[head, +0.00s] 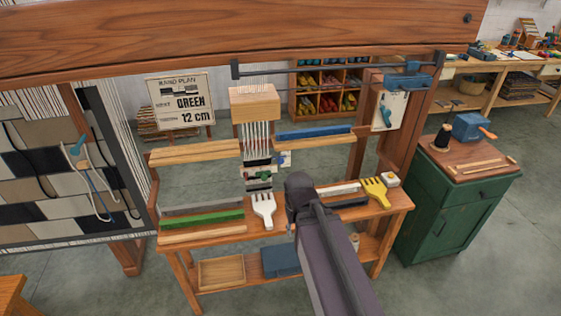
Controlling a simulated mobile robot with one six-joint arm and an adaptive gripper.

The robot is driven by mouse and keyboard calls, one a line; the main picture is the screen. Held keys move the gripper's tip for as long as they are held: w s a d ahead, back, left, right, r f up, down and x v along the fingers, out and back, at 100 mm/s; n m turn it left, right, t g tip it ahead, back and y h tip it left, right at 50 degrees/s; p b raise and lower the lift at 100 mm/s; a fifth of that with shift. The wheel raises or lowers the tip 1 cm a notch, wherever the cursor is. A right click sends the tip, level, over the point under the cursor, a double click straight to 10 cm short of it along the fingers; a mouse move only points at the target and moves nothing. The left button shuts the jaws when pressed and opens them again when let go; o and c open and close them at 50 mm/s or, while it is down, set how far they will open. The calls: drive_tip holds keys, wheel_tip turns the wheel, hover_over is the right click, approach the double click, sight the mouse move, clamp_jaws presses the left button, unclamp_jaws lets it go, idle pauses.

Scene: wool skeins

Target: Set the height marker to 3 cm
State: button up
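No part is clearly readable as the height marker, and no scale marks can be made out. A small white-and-blue piece (284,160) sits at the right edge of the narrow woven band (258,178), which hangs below a wooden block (254,103) with pale warp threads. I cannot tell if this piece is the marker. A blue clamp-like part (405,81) sits on the dark horizontal bar at upper right. My arm rises from the bottom, right of centre, and its dark rounded joint is just right of the band. My gripper's fingers do not show.
A wooden bench (240,234) carries a green bar (203,218), a white comb (263,208) and a yellow comb (375,190). A sign (181,101) reads "GREEN" and "12 cm". A green cabinet (452,208) stands right. A big wooden beam (220,40) crosses the top.

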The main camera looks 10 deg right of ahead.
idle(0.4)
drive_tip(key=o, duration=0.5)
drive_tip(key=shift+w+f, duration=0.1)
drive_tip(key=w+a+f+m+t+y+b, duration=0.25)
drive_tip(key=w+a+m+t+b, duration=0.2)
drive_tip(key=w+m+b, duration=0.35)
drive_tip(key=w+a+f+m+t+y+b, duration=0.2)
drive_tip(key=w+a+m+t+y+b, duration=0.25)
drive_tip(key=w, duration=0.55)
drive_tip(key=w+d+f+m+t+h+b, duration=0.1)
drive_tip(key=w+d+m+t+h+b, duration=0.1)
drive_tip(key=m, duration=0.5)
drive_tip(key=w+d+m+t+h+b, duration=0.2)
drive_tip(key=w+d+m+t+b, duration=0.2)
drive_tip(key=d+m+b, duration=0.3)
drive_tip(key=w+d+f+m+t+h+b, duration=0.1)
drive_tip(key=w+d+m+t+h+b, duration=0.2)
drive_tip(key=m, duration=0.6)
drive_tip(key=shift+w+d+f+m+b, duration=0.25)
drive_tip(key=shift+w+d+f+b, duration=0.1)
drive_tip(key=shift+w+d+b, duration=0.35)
